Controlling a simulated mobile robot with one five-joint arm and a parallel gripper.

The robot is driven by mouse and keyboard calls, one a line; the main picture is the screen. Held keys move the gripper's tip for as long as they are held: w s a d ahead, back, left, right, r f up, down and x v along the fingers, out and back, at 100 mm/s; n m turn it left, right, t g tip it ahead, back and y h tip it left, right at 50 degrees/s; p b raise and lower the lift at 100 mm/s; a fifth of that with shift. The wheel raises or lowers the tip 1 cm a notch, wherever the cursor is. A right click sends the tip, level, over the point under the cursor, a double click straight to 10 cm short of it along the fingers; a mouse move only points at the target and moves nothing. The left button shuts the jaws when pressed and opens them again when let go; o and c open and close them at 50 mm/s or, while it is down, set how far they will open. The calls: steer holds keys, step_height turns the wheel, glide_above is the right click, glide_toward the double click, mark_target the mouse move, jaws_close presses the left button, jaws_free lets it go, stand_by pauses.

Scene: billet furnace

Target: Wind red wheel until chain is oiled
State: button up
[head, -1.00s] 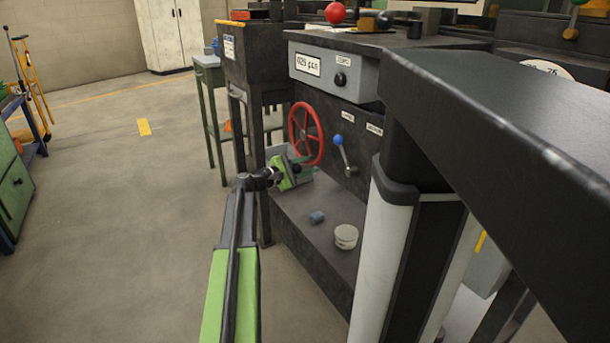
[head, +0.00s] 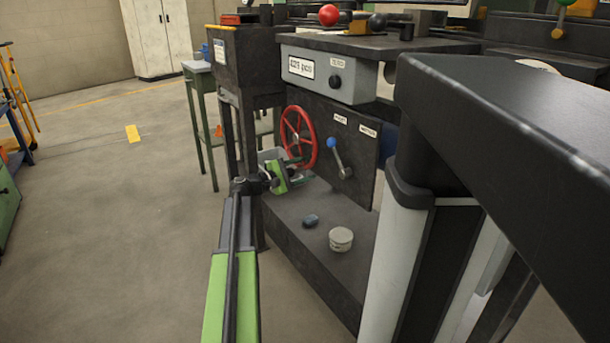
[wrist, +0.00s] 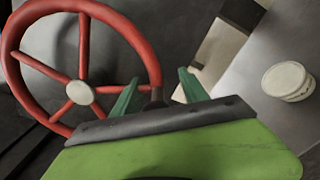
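The red wheel (head: 298,137) stands upright on the dark front of the machine, left of a lever with a blue knob. In the wrist view the red wheel (wrist: 82,90) fills the left side, with its pale hub and spokes showing. My gripper (head: 296,174) is just below the wheel in the head view. In the wrist view my gripper (wrist: 160,86) has its two green fingers apart, near the wheel's lower right rim. I cannot make out a chain.
The blue-knobbed lever (head: 339,155) is right of the wheel. A round pale tin (head: 341,239) and a small blue item (head: 311,220) lie on the machine's low ledge (head: 285,232). A dark slab and light column block the right side. Open floor (head: 110,235) lies left.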

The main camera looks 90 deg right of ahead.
steer(key=shift+w, duration=0.15)
steer(key=v, duration=1.7)
steer(key=shift+w+a, duration=0.15)
